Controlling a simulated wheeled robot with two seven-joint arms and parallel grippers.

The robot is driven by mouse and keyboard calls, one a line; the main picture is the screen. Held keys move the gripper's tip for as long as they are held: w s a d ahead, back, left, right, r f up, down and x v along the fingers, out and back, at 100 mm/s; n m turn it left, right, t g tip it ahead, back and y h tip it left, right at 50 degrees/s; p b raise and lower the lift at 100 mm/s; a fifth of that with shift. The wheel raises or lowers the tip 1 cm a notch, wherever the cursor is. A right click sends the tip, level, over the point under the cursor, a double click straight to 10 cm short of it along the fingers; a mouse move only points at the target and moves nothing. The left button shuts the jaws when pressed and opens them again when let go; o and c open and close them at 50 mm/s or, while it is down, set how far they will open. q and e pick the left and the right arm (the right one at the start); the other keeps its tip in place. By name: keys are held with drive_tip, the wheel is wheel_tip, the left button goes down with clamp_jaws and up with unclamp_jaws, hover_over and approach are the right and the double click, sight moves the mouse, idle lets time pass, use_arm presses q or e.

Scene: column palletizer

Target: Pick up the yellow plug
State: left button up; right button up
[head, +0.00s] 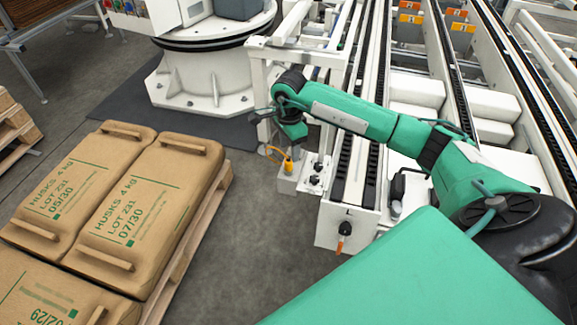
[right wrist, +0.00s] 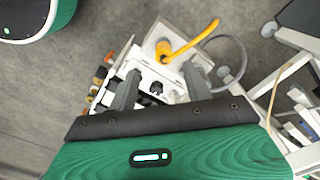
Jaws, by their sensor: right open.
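The yellow plug (head: 288,164) sits on top of a small white box (head: 286,182) at the end of the conveyor, with a yellow cable curving off it. The plug also shows in the right wrist view (right wrist: 165,50), just beyond my fingertips, standing on the white box's pale top. My right gripper (right wrist: 161,74) is open and empty, its two grey fingers apart with a white panel bearing a dark knob behind them. In the head view my right gripper (head: 280,122) hangs above the plug, partly hidden by its own wrist. My left gripper is not in view.
A white control box (head: 316,172) with dark knobs stands right beside the plug's box. The conveyor rail (head: 352,185) runs back on the right. A white robot pedestal (head: 205,75) stands behind. Stacked brown sacks (head: 145,205) lie on a pallet at left, with clear floor between.

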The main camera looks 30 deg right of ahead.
sight(288, 158)
drive_tip(key=f, duration=0.7)
drive_tip(key=shift+w+f, duration=0.15)
drive_tip(key=shift+w, duration=0.15)
drive_tip(key=shift+c, duration=0.4)
drive_tip(key=c, duration=1)
